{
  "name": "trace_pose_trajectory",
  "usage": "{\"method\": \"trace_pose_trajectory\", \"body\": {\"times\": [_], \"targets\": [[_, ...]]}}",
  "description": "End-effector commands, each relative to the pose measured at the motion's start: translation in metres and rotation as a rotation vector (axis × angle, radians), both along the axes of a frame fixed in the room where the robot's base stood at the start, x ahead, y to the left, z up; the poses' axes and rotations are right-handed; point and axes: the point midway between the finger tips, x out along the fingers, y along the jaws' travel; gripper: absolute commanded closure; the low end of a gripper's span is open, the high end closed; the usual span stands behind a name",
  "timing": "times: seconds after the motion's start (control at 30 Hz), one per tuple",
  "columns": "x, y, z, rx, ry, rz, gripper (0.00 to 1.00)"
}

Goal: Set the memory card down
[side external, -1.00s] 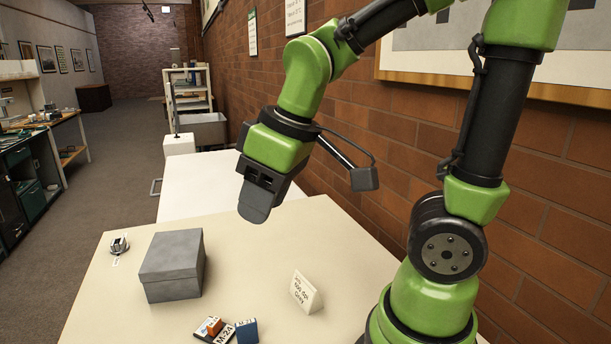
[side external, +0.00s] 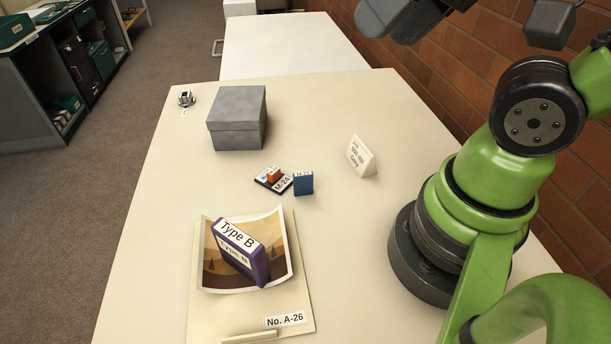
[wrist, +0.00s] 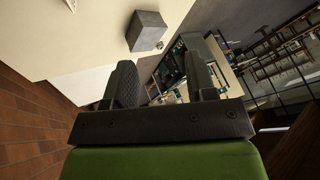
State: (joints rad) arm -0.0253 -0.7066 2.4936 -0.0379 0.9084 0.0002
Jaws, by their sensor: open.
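Which object is the memory card is not certain. A small blue block with a white label (side external: 303,183) stands upright on the table, right of a dark flat piece labelled M-24 (side external: 281,184). A small orange block (side external: 274,175) lies on that dark piece. My gripper (wrist: 165,82) is open in the wrist view, with nothing between its fingers. In the side view only part of it shows at the top edge, high up and well away from these small objects.
A grey lidded box (side external: 238,135) stands behind. A purple Type B box (side external: 258,264) sits on a curled photo (side external: 222,280) over a folder labelled No. A-26 (side external: 205,322). A tent card (side external: 361,157) stands right. A small metallic item (side external: 186,98) sits far left. Bare table surrounds them.

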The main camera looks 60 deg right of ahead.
Motion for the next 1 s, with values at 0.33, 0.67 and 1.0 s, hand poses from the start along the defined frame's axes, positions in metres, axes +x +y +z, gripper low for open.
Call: {"method": "trace_pose_trajectory", "body": {"times": [0.33,0.67,1.0], "targets": [[0.017,0.001,-0.069,-0.47,0.47,0.464,0.49],[0.038,0.01,-0.136,-1.102,0.782,1.053,0.49],[0.054,0.043,-0.216,-1.796,0.862,1.693,0.49]]}}
